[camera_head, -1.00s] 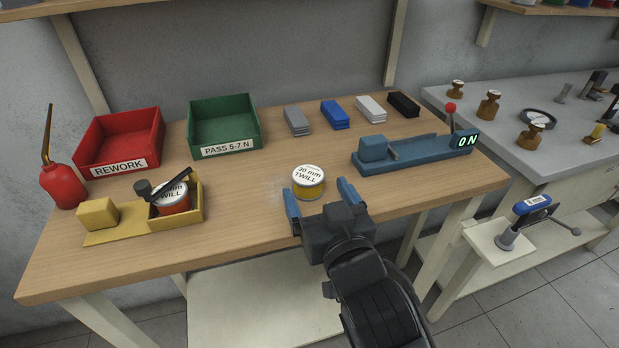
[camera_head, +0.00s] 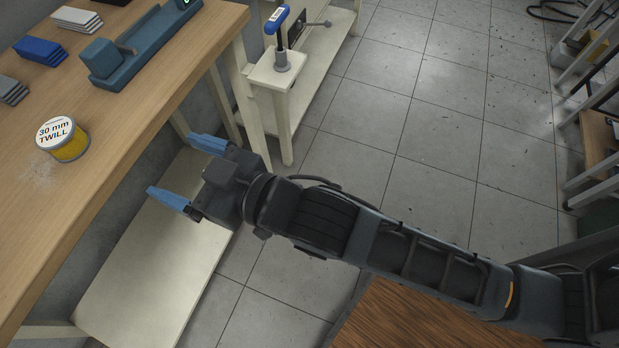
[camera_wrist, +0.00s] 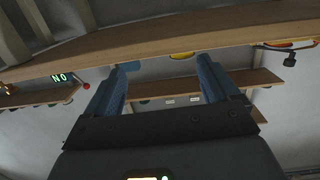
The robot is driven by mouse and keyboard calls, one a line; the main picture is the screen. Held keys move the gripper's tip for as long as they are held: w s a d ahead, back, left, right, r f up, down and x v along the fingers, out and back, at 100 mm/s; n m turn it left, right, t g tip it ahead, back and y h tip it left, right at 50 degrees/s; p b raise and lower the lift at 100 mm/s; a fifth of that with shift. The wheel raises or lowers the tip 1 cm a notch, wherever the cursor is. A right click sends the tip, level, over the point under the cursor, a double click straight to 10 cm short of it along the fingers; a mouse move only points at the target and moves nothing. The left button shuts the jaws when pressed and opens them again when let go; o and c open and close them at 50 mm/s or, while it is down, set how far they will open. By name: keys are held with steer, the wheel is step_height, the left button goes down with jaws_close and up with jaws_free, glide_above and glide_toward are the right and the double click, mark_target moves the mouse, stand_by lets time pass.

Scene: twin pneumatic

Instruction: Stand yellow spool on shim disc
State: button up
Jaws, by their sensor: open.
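The yellow spool (camera_head: 68,150) stands upright on the wooden bench near its front edge in the head view. Its white top label reads 30 mm TWILL. My gripper (camera_head: 170,164) is open and empty, right of the spool and beyond the bench's front edge, above a pale lower shelf. Its two blue fingers point toward the bench and touch nothing visible. The open fingers also show in the wrist view (camera_wrist: 164,80). I cannot make out a shim disc in the current views.
A blue fixture (camera_head: 135,50) sits on the bench (camera_head: 115,108) behind the spool. Grey (camera_head: 10,90), blue (camera_head: 40,50) and white (camera_head: 77,19) block stacks lie nearby. A small stand with a blue-handled tool (camera_head: 280,40) stands right of the bench. Open tiled floor lies further right.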

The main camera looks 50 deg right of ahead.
steer(key=s+d+m+h, duration=0.1)
steer(key=s+d, duration=0.3)
steer(key=s, duration=0.5)
steer(key=s+d+m+g+h, duration=0.1)
steer(key=s+d, duration=0.3)
steer(key=s, duration=0.5)
steer(key=s+d+r+h, duration=0.1)
steer(key=s+d, duration=0.3)
steer(key=s, duration=0.6)
steer(key=shift+m+h, duration=0.4)
steer(key=shift+o, duration=0.3)
steer(key=shift+s+r+g, duration=0.3)
steer(key=shift+s, duration=0.2)
steer(key=shift+d, duration=0.1)
